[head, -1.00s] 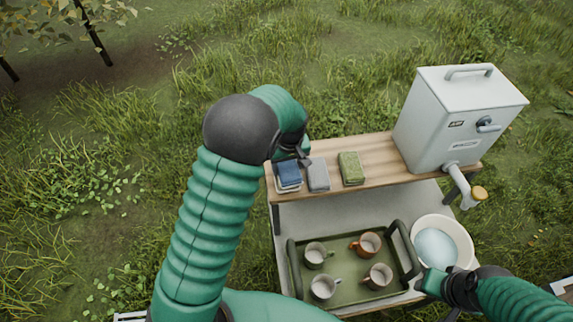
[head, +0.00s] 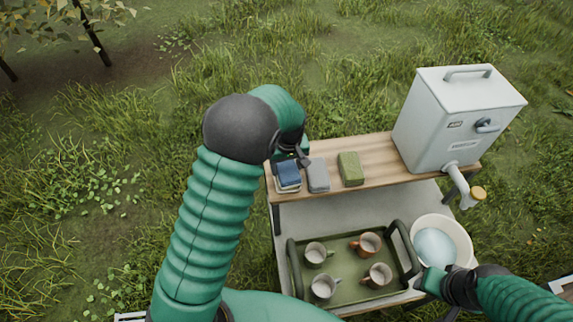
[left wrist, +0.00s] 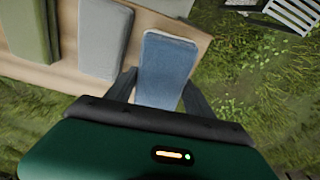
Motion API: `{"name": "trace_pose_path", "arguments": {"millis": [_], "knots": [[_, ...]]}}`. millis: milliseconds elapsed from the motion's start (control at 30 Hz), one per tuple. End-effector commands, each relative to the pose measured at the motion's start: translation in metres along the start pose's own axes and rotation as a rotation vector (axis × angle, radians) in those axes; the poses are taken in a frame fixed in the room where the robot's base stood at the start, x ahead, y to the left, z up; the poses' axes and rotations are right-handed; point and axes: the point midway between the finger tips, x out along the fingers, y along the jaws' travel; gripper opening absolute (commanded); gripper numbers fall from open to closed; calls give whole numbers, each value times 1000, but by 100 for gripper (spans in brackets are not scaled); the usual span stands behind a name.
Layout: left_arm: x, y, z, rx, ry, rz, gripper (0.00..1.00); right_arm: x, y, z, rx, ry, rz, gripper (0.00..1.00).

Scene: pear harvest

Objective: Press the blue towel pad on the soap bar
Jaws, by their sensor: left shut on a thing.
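The blue towel pad (head: 288,174) is at the left end of the wooden shelf. It also shows in the left wrist view (left wrist: 168,62), with a finger on each side. My left gripper (head: 301,160) is shut on it. A pale edge (head: 289,188) shows just under the pad, perhaps the soap bar or its dish; I cannot tell which. The pad hides most of it, and contact between them is unclear. My right gripper (head: 432,282) is at the white basin's front-left rim; its fingers are too unclear to judge.
A grey pad (head: 318,176) and a green pad (head: 351,169) lie to the right on the wooden shelf (head: 375,158). A grey dispenser (head: 450,125) with a tap stands at the right end. Below are a green tray (head: 345,291) with several mugs and a white basin (head: 463,238).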

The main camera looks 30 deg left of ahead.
Motion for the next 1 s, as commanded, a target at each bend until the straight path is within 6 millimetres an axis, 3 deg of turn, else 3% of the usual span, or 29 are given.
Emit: {"name": "trace_pose_path", "arguments": {"millis": [100,600,1000], "knots": [[-17,0,-3,0,3,2,29,-13,0,-3,0,0,0,40],[-65,0,-10,0,5,3,29,-49,0,-12,0,0,0,40],[-66,0,-11,0,5,3,29,-48,0,-11,0,0,0,40]]}}
